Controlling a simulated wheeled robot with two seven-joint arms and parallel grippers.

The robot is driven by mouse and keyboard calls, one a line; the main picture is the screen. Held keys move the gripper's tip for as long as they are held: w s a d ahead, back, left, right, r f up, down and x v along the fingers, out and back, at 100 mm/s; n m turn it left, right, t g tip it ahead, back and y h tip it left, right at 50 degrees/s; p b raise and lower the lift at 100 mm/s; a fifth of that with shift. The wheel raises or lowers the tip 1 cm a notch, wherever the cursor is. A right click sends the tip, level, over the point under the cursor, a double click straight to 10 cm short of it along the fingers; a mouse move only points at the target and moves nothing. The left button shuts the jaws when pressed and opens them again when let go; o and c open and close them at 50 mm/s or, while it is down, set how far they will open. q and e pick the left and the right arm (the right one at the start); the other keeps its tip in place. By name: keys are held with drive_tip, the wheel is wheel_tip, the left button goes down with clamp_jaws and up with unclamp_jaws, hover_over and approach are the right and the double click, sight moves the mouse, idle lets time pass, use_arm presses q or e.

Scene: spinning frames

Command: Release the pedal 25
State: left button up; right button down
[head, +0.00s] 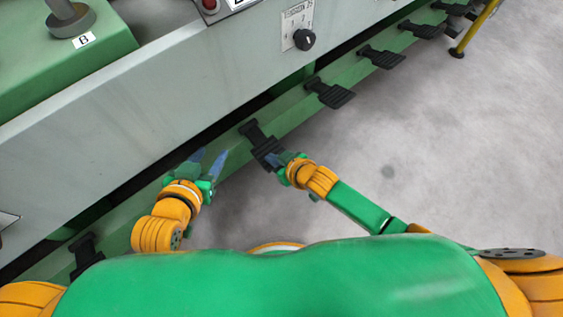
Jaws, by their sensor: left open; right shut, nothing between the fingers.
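A row of black pedals runs along the low green rail of the machine in the head view. The nearest pedal in front of me (262,144) lies at my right gripper; no number can be read on it. My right gripper (273,158) is shut and empty at the pedal's outer end; I cannot tell whether it touches or only overlaps it in the view. My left gripper (208,160) is open and empty, left of this pedal and in front of the rail.
Further pedals (330,93) continue along the rail to the upper right, and one dark pedal (84,252) shows at lower left. A black knob (305,39) is on the grey machine panel. A yellow post (472,30) stands at upper right. The grey floor (450,150) at right is clear.

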drive_tip(key=s+d+r+p, duration=0.3)
drive_tip(key=s+d+p, duration=0.1)
drive_tip(key=p, duration=0.3)
drive_tip(key=shift+s+r, duration=0.2)
drive_tip(key=shift+s, duration=0.65)
drive_tip(key=shift+d+r, duration=0.1)
